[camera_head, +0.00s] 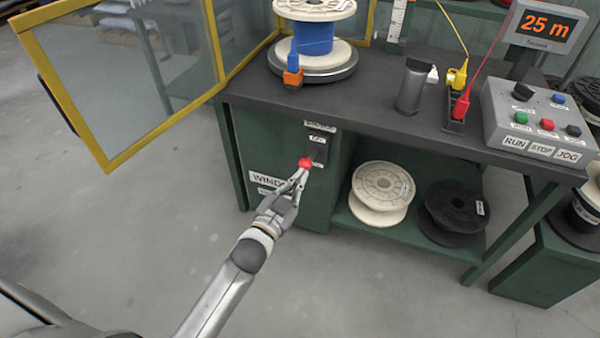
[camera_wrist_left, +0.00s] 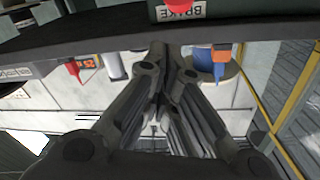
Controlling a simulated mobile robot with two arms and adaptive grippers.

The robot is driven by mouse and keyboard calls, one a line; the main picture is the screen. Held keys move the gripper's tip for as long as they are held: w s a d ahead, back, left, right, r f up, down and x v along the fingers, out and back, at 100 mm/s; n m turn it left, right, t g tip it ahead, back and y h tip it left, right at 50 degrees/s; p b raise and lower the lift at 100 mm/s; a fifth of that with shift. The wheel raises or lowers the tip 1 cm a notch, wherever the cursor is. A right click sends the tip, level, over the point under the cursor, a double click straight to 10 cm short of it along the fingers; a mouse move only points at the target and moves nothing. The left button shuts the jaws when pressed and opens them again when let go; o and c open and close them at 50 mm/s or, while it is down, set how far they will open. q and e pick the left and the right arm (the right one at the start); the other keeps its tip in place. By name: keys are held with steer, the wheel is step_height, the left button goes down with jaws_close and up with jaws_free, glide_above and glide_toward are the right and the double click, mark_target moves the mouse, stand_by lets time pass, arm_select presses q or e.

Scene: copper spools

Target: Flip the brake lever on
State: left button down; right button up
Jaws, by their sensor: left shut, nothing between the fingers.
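The brake lever's red knob (camera_head: 305,162) is at the lower part of a dark plate on the front of the green winder cabinet (camera_head: 262,150). A small label (camera_head: 319,127) sits above the plate; smaller labels beside the knob are too small to read. In the left wrist view the red knob (camera_wrist_left: 175,4) shows at the top edge beside the BRAKE label (camera_wrist_left: 183,12). My left gripper (camera_head: 301,172) is shut and empty, its tips right at the knob's underside; I cannot tell whether they touch. Its fingers (camera_wrist_left: 166,52) also show in the left wrist view. My right gripper is not in view.
The dark tabletop (camera_head: 380,110) overhangs the cabinet front. A blue-wound spool (camera_head: 314,38) stands on it, with a control box (camera_head: 530,120) at right. A white spool (camera_head: 382,190) and black spool (camera_head: 455,210) lie on the lower shelf. A yellow-framed guard (camera_head: 110,165) is at left.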

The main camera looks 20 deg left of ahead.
arm_select(q)
step_height(320, 180, up, 2)
steer(key=shift+r+t, duration=0.1)
steer(key=shift+t, duration=0.2)
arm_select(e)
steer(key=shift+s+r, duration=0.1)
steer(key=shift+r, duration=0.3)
arm_select(q)
steer(key=b, duration=0.2)
glide_above(308, 159)
steer(key=s+d, duration=0.1)
steer(key=d, duration=0.1)
steer(key=shift+s+a+f+b, duration=0.15)
steer(key=shift+s+a+f, duration=0.05)
steer(key=shift+f, duration=0.3)
steer(key=shift+s+a+f+b, duration=0.15)
steer(key=shift+s+a+f, duration=0.1)
steer(key=shift+f, duration=0.2)
steer(key=shift+s+a+f+b, duration=0.15)
steer(key=shift+s+a+f, duration=0.05)
steer(key=shift+f, duration=0.3)
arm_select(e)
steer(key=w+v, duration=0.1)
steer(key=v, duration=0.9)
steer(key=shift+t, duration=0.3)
arm_select(q)
steer(key=shift+f, duration=0.1)
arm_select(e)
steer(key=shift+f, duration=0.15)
